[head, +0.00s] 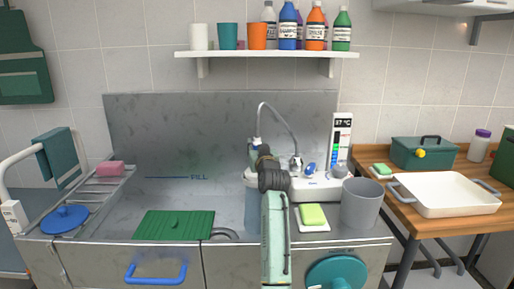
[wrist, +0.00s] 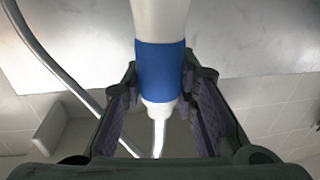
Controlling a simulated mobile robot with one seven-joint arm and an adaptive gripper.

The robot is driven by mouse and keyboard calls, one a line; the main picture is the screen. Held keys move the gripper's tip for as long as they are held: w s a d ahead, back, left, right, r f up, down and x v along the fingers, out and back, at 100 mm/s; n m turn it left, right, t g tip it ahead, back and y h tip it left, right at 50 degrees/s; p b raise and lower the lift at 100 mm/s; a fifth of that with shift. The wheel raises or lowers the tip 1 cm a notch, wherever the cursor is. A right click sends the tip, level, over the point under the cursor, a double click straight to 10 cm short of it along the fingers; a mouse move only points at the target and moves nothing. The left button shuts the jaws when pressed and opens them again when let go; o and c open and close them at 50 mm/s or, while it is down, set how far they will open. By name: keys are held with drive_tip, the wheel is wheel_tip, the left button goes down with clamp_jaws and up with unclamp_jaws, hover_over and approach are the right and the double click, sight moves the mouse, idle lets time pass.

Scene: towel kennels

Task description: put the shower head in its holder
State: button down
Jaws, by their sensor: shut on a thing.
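My gripper (wrist: 160,82) is shut on the shower head, around the blue band (wrist: 160,66) of its white handle (wrist: 160,20). The handle runs up out of the wrist view, so its spray end is out of sight there. A pale hose leaves the handle's lower end. In the head view my gripper (head: 256,148) is above the sink counter, in front of the steel splashback, and my arm mostly hides the shower head. The grey hose (head: 281,116) arches from there to the white tap unit (head: 322,187). I cannot make out the holder clearly.
A grey bucket (head: 361,204) and a yellow-green soap on a dish (head: 313,215) stand right of my arm. A blue-grey container (head: 252,208) is partly behind it. A display panel (head: 342,130) rises behind the tap unit. A bottle shelf (head: 267,54) hangs above.

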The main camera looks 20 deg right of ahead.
drive_tip(key=shift+w+a+f, duration=0.1)
drive_tip(key=shift+f, duration=0.6)
drive_tip(key=c, duration=1.2)
unclamp_jaws()
drive_tip(key=shift+f, duration=0.1)
drive_tip(key=s+r, duration=0.1)
drive_tip(key=s, duration=0.7)
drive_tip(key=shift+a+r, duration=0.2)
drive_tip(key=shift+a, duration=0.2)
drive_tip(key=shift+s, duration=0.1)
